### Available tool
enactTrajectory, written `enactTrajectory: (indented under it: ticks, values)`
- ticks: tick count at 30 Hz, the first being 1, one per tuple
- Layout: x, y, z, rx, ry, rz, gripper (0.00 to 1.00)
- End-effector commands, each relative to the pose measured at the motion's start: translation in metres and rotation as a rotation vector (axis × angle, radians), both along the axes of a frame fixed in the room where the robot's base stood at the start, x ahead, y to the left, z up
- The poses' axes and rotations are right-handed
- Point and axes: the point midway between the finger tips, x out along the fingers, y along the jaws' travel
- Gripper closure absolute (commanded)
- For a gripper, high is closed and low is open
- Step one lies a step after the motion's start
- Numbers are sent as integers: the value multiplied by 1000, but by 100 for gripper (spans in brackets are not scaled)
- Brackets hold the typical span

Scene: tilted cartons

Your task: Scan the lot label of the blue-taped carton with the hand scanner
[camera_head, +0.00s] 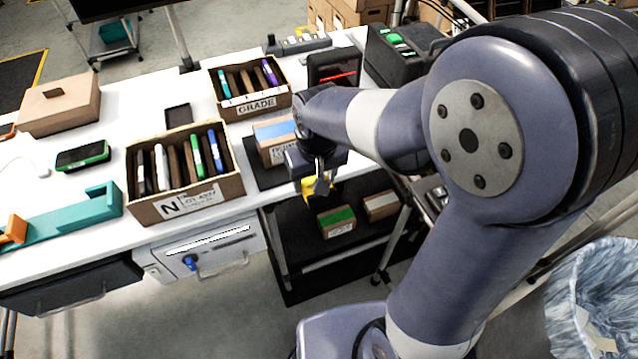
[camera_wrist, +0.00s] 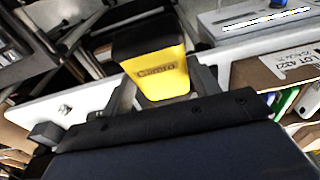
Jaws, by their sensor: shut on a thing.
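The blue-taped carton (camera_head: 268,145) sits on a dark mat near the front edge of the white table. It carries a broad blue strip and a printed label on its front, too small to read; its right side is hidden by my arm. My gripper (camera_head: 322,183) is in front of and right of this carton, beyond the table edge. It is shut on the yellow and black hand scanner (camera_head: 308,189). In the wrist view the scanner (camera_wrist: 157,68) sits between the two fingers, its yellow body with dark lettering showing. The carton is not recognisable in that view.
Two open file boxes, a near one (camera_head: 180,205) and a GRADE one (camera_head: 252,105), stand left of and behind the carton. A black cart (camera_head: 300,265) below holds a green-taped carton (camera_head: 337,222) and a pale-taped carton (camera_head: 381,206). A bin (camera_head: 590,290) stands right.

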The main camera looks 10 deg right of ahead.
Motion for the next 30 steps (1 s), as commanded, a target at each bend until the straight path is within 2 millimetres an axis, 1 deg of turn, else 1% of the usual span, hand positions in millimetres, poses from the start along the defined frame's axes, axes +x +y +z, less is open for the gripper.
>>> enactTrajectory:
  ticks: [4, 14, 17, 27, 30]
  values:
    - [4, 1, 0, 0, -1, 0, 60]
    - [4, 1, 2, 1, -2, -1, 60]
    - [4, 1, 9, 1, -2, -1, 60]
    - [4, 1, 44, 1, -3, -1, 60]
    - [4, 1, 51, 1, -2, -1, 60]
